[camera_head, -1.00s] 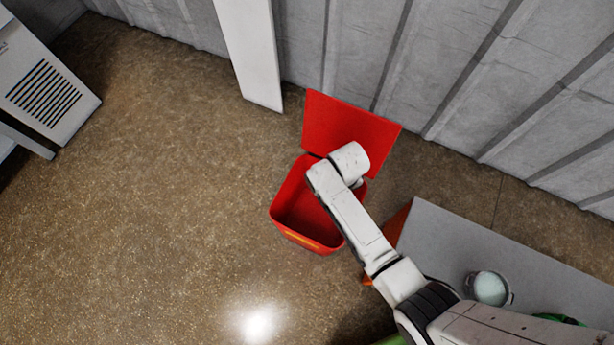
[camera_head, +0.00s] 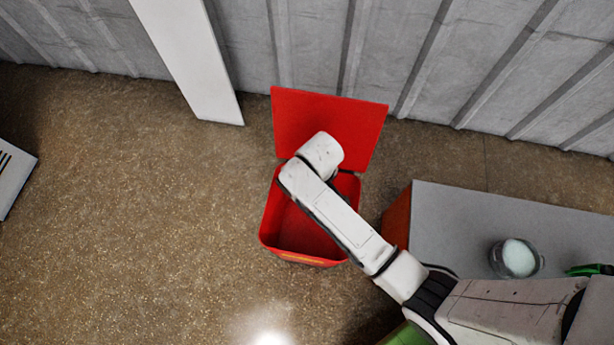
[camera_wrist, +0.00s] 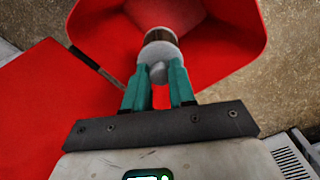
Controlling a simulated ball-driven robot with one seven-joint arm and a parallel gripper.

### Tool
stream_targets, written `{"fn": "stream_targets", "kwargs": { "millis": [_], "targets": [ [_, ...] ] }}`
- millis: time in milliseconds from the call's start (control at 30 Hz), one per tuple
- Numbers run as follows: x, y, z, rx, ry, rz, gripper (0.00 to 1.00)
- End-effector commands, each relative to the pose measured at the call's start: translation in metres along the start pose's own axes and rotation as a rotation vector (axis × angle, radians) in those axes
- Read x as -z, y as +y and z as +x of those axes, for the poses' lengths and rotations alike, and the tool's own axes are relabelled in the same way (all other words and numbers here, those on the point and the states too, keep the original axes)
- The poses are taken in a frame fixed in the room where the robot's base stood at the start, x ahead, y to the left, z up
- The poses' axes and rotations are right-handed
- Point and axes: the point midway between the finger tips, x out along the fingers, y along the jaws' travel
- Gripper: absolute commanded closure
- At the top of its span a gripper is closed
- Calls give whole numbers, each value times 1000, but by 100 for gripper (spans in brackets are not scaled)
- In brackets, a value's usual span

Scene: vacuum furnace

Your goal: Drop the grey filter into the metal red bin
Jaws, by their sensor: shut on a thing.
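The red metal bin (camera_head: 297,232) stands on the floor with its lid (camera_head: 330,122) raised at the back. My arm reaches over the bin in the head view and hides part of its opening; my gripper is hidden there. In the wrist view my gripper (camera_wrist: 159,90) has its teal fingers shut on the grey filter (camera_wrist: 160,52), a round grey piece with a brownish band. The filter shows against the red inside of the bin (camera_wrist: 215,45). I cannot tell how far it is above or inside the rim.
A grey-topped table (camera_head: 450,215) with an orange side stands right of the bin. A round glass dish (camera_head: 515,258) and a green item (camera_head: 590,270) lie on it. A white panel (camera_head: 190,60) leans by the corrugated wall.

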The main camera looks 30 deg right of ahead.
Motion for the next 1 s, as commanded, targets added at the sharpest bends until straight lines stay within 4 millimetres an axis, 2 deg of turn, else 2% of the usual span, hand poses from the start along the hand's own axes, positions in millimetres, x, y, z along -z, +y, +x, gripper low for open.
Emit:
{"fn": "stream_targets", "kwargs": {
  "millis": [33, 300, 700, 733, 1000],
  "targets": [
    [0, 0, 12, 0, 0, 0, 100],
    [0, 0, 38, 0, 1, 1, 100],
    [0, 0, 41, 0, 1, 1, 100],
    [0, 0, 41, 0, 1, 1, 73],
    [0, 0, 41, 0, 1, 1, 48]
  ]
}}
